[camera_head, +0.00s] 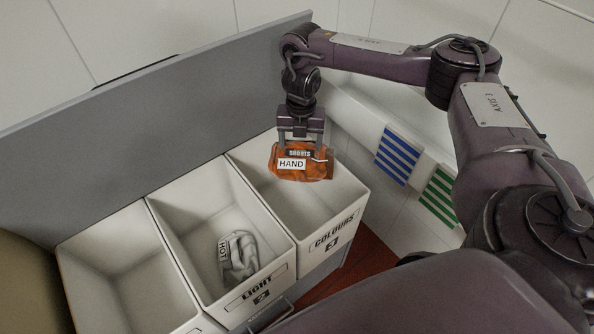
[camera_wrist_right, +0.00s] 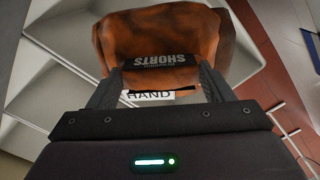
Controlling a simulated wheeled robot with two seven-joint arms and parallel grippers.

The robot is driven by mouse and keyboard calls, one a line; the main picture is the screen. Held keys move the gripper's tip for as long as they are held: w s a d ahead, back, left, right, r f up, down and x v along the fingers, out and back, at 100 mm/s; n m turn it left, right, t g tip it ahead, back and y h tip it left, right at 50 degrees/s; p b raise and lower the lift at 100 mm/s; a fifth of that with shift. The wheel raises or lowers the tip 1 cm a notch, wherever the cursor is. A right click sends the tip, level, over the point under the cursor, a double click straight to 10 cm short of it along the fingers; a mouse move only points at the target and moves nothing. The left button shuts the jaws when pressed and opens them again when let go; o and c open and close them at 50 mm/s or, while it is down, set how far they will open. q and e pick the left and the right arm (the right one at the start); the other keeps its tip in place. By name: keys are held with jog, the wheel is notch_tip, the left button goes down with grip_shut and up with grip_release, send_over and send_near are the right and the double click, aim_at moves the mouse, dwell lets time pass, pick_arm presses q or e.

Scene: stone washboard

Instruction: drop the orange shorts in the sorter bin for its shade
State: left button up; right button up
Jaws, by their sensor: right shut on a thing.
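The orange shorts (camera_head: 312,173) hang from my right gripper (camera_head: 300,140), which is shut on them. A black SHORTS label and a white HAND tag show on them. They are over the COLOURS bin (camera_head: 350,192), the rightmost bin, marked 3, near its back part. In the right wrist view the shorts (camera_wrist_right: 160,40) fill the space between the fingers (camera_wrist_right: 158,85). The LIGHT bin (camera_head: 278,225), marked 2, is to the left and holds a pale grey garment (camera_head: 238,256) with a HOT tag. My left gripper is not in view.
A third bin (camera_head: 160,235) at the left looks empty; its label is out of view. A grey panel (camera_head: 150,125) stands behind the bins. Blue-striped (camera_head: 397,158) and green-striped (camera_head: 438,195) cloths hang to the right.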

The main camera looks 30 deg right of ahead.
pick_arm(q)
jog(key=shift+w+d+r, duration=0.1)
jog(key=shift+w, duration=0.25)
pick_arm(e)
jog(key=shift+f, duration=0.1)
jog(key=o, duration=1.5)
